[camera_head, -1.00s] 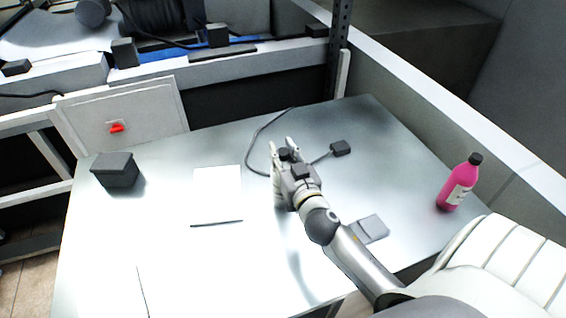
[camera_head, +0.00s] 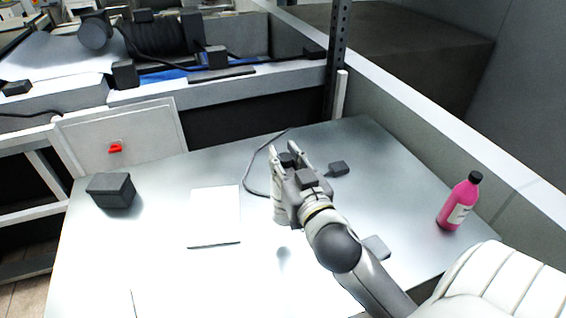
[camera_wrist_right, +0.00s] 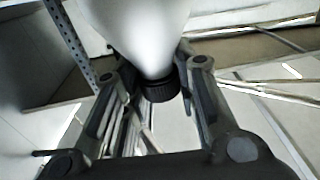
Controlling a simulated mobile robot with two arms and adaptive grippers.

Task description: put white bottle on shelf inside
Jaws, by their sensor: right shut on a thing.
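My right gripper (camera_head: 287,158) is shut on the white bottle (camera_head: 279,207), mostly hidden behind the fingers in the head view. In the right wrist view the bottle's smooth white body (camera_wrist_right: 140,30) fills the top middle. Its black ribbed cap (camera_wrist_right: 162,90) shows between the two fingers of the right gripper (camera_wrist_right: 158,95). The bottle seems to hang above the grey table (camera_head: 220,275), with a small shadow below it. My left gripper is not in view. I cannot tell which surface is the inside shelf.
A pink bottle (camera_head: 459,203) stands at the table's right side. A black box (camera_head: 111,190) and a white pad (camera_head: 214,216) lie to the left. A cable with a black block (camera_head: 338,168) lies behind the gripper. A perforated post (camera_head: 337,60) rises at the back.

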